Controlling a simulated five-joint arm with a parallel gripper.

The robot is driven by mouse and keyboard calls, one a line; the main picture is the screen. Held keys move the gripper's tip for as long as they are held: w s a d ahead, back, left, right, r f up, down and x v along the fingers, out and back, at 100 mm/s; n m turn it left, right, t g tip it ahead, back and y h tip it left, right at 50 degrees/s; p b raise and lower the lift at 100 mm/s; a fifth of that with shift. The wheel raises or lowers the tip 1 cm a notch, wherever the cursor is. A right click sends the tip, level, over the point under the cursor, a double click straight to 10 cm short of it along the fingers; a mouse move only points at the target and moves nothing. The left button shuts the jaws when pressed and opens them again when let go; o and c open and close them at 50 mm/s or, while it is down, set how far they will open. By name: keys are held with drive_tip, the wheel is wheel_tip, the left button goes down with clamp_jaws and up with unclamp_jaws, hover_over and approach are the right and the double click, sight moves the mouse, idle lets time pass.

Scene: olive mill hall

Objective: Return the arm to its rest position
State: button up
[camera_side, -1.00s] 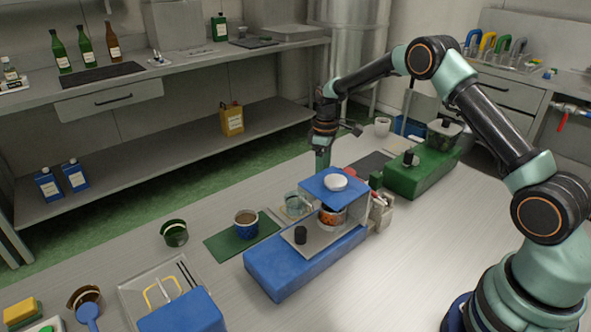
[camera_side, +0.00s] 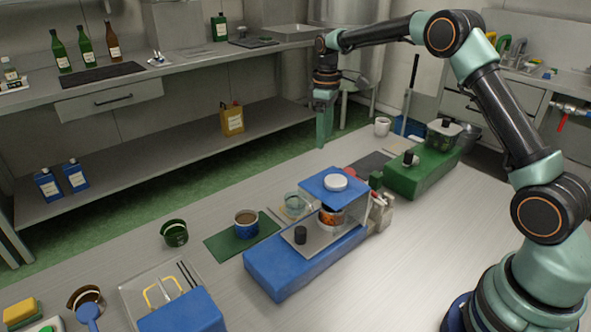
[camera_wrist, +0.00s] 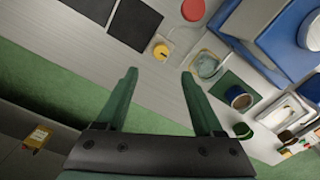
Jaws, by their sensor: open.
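My gripper (camera_side: 323,125) hangs at the end of the raised arm, above the far edge of the light work table (camera_side: 420,235). In the wrist view my gripper (camera_wrist: 160,80) has its two green fingers spread apart with nothing between them. The fingers point down in the side view and are clear of the objects on the table. The arm is bent, with its elbow high at the upper right.
A blue machine (camera_side: 290,270) with a white-knobbed top stands mid-table. A green machine (camera_side: 430,172), a white mug (camera_side: 382,127) and a patterned cup (camera_side: 246,222) on a green mat stand around it. A long bench (camera_side: 200,70) runs behind, across a green floor strip.

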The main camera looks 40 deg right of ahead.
drive_tip(key=shift+r, duration=0.3)
drive_tip(key=s+a+r+m+t, duration=0.3)
drive_tip(key=s+a+r, duration=0.3)
drive_tip(key=s+r, duration=0.45)
drive_tip(key=s+a+f+m+t, duration=0.1)
drive_tip(key=s+a+m+t, duration=0.1)
drive_tip(key=s, duration=1.1)
drive_tip(key=shift+a+m+t, duration=0.3)
drive_tip(key=shift+a+t, duration=0.1)
drive_tip(key=shift+a, duration=0.25)
